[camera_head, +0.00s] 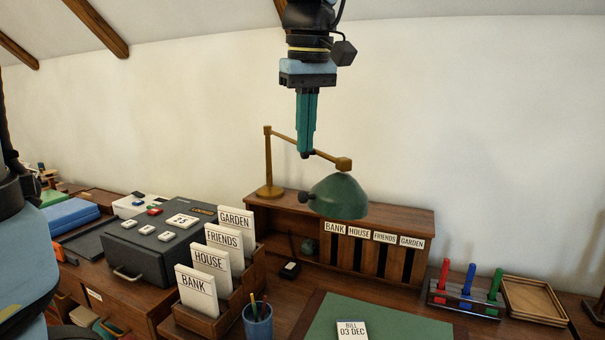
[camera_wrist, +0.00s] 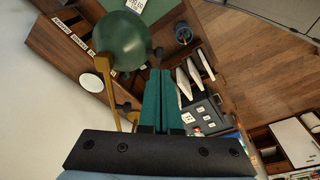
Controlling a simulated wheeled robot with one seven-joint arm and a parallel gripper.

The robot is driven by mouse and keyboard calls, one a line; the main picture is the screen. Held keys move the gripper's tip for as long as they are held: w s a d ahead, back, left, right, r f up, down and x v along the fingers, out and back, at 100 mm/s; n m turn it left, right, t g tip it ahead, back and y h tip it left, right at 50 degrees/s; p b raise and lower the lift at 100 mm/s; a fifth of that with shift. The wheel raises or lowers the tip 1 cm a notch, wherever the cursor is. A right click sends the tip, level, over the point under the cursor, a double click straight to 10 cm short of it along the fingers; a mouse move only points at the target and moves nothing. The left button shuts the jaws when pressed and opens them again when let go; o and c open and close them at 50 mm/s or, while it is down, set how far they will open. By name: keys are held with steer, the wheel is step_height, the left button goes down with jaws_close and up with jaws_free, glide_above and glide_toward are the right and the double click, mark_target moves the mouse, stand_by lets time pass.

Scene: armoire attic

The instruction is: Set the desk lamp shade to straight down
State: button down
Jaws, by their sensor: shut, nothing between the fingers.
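The desk lamp has a green dome shade (camera_head: 340,197) on a brass arm and post (camera_head: 268,165) that stands on the wooden organizer at the back of the desk. In the head view the shade's opening faces mostly down, with a slight tilt. A small dark knob (camera_head: 305,197) sits at the shade's left side. My gripper (camera_head: 306,154) points down with its teal fingers together and empty. In the head view its tips overlap the lamp arm, above and left of the shade; I cannot tell whether they touch. The wrist view also shows the shade (camera_wrist: 122,40) beyond the fingers (camera_wrist: 158,75).
A dark box with buttons (camera_head: 160,240) and a letter rack with labelled cards (camera_head: 210,262) stand left. A pen cup (camera_head: 258,322) is in front. A green desk mat (camera_head: 375,322), coloured tubes (camera_head: 466,285) and an empty wooden tray (camera_head: 535,300) lie right.

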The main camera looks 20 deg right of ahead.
mark_target(304, 195)
steer(key=f, duration=0.2)
steer(key=f+p, duration=0.1)
steer(key=f, duration=0.2)
steer(key=w+f, duration=0.1)
steer(key=f, duration=0.1)
steer(key=shift+w+d+f+p, duration=0.1)
steer(key=shift+f+p, duration=0.25)
steer(key=shift+f, duration=0.05)
